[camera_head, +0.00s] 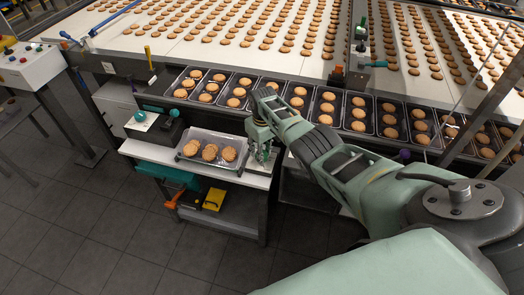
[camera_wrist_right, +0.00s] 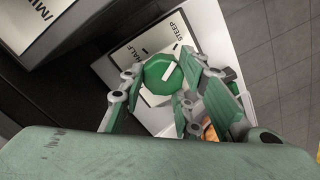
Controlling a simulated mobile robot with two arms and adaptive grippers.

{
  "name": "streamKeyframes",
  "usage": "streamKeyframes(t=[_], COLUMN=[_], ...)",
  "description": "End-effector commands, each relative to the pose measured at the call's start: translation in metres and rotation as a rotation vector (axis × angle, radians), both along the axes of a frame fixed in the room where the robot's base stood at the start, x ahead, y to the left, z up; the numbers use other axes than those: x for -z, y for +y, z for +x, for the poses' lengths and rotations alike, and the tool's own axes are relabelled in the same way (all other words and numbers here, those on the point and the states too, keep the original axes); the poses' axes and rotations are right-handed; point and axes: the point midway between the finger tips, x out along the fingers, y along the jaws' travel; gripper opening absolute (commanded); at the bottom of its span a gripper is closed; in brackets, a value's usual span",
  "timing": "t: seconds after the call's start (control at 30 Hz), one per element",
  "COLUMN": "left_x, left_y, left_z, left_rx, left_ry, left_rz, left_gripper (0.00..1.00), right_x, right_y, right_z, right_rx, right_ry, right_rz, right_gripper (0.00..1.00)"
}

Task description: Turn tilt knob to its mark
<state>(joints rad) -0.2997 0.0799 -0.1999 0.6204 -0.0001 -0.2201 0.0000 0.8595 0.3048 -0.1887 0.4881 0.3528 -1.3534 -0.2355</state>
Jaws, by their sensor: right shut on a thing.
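The tilt knob (camera_wrist_right: 160,76) is a round green knob with a white pointer line, seen in the right wrist view. It sits on a light panel (camera_wrist_right: 127,62) lettered HALF and STEEP. The pointer lies aslant; I cannot tell whether it lines up with a mark. My right gripper (camera_wrist_right: 163,92) has its fingers on either side of the knob and is shut on it. In the head view my right gripper (camera_head: 262,152) reaches down at the right end of a white side table, and it hides the knob there. My left gripper is not in view.
A metal tray (camera_head: 185,157) with several biscuits lies on the side table (camera_head: 150,150), just left of my right gripper. A box with a green button (camera_head: 140,116) stands at its left end. Behind runs a row of biscuit trays (camera_head: 247,80) below a wide conveyor (camera_head: 160,45).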

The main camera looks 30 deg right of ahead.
Motion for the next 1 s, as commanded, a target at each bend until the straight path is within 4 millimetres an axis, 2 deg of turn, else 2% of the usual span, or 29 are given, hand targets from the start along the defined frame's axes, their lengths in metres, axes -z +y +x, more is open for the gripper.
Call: streamKeyframes(t=[0.03,0.47,0.5,0.6,1.0], left_x=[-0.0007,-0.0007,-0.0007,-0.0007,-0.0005], left_y=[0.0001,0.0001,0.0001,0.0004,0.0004], left_z=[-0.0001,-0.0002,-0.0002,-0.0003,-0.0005], left_rx=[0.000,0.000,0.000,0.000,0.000], left_ry=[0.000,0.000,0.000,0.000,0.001], left_rz=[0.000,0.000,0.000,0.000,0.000], left_gripper=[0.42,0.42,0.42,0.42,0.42], right_x=[-0.0063,-0.0062,-0.0061,-0.0059,-0.0025], right_y=[-0.0065,-0.0074,-0.0075,-0.0071,-0.0029], right_z=[0.0055,0.0054,0.0053,0.0052,0.0025], right_rx=[0.007,0.015,0.015,0.014,0.012], right_ry=[-0.017,-0.017,-0.017,-0.017,-0.008], right_rz=[-0.012,-0.014,-0.014,-0.013,-0.006], right_gripper=[0.04,0.04,0.34,0.42,0.44])
